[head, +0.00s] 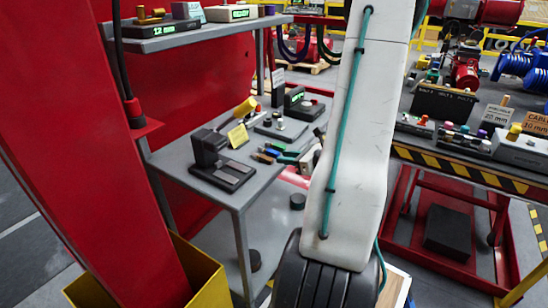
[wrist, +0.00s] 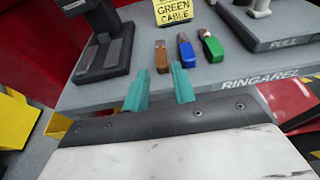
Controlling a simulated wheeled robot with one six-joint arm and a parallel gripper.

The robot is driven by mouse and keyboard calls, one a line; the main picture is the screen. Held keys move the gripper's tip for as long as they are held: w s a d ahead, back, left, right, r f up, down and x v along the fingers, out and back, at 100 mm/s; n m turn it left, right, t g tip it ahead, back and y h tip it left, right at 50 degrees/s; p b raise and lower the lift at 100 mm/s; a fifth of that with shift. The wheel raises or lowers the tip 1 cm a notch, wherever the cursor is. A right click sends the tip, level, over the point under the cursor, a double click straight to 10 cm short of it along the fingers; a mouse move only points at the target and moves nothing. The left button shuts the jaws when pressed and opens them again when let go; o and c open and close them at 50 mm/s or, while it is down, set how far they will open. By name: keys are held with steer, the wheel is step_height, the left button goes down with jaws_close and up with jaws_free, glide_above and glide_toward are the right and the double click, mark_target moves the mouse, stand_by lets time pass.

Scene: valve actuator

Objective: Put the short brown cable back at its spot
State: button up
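A short brown cable (wrist: 161,57) lies on the grey table (wrist: 222,77) in the wrist view, left of a blue cable (wrist: 186,50) and a green cable (wrist: 211,47). My gripper (wrist: 158,84) has two teal fingers standing apart with nothing between them, so it is open. The brown cable lies just beyond the fingertips, apart from them. A yellow note (wrist: 173,11) reading "GREEN CABLE" stands behind the cables. In the head view, the note (head: 238,136) stands on the table and the cables are small, partly hard to make out near my gripper.
A black stand (wrist: 103,45) is left of the cables. A grey box marked PULL (wrist: 272,25) is at the right. An upper shelf (head: 190,40) overhangs the back of the table. A yellow bin (head: 195,275) and red post (head: 90,130) stand at left.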

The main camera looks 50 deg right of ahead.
steer(key=w+a+r+n+g+y, duration=0.1)
steer(key=a+r+n+g+y, duration=0.3)
steer(key=a+r+n, duration=0.55)
steer(key=a+r+n+g+y, duration=0.2)
steer(key=a+n+g+y, duration=0.4)
steer(key=a, duration=0.9)
steer(key=s+a+r+n+g+h, duration=0.1)
steer(key=s+a+r+n+h, duration=0.2)
steer(key=n, duration=0.7)
steer(key=s+a+r+n+g+h, duration=0.2)
steer(key=s+a+r+n+h, duration=0.2)
steer(key=s+a+n+h, duration=0.3)
steer(key=s+n+h, duration=0.1)
steer(key=s+n, duration=0.1)
steer(key=shift+s+a+n, duration=0.35)
